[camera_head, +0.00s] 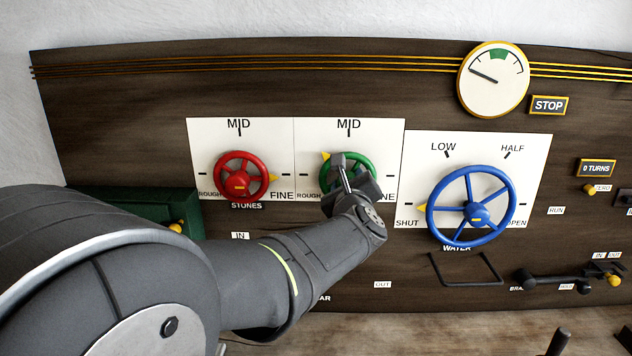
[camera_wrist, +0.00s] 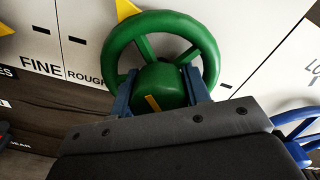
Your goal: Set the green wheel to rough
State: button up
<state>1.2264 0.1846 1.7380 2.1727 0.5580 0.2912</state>
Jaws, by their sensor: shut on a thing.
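The green wheel (camera_head: 368,164) is on the right half of the left white panel, partly hidden behind my gripper (camera_head: 342,172). Its yellow pointer (camera_head: 325,156) points up and left, between the MID mark at the top and the ROUGH mark (camera_head: 309,194) at the left. In the wrist view, the green wheel (camera_wrist: 204,38) fills the top middle, and the blue-grey fingers of my gripper (camera_wrist: 160,90) are on both sides of its hub. My gripper is shut on the hub. The yellow pointer (camera_wrist: 126,9) also shows beside the rim there.
A red wheel (camera_head: 222,166) is close to the left, with its pointer toward FINE. A larger blue wheel (camera_head: 511,201) is to the right, with its pointer toward SHUT. A dial gauge (camera_head: 493,95) is at upper right. Levers (camera_head: 548,284) stick out at lower right.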

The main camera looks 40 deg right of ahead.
jog(key=n, duration=0.9)
dwell(0.5)
jog(key=o, duration=1)
jog(key=v, duration=1.7)
jog(key=shift+a, duration=0.3)
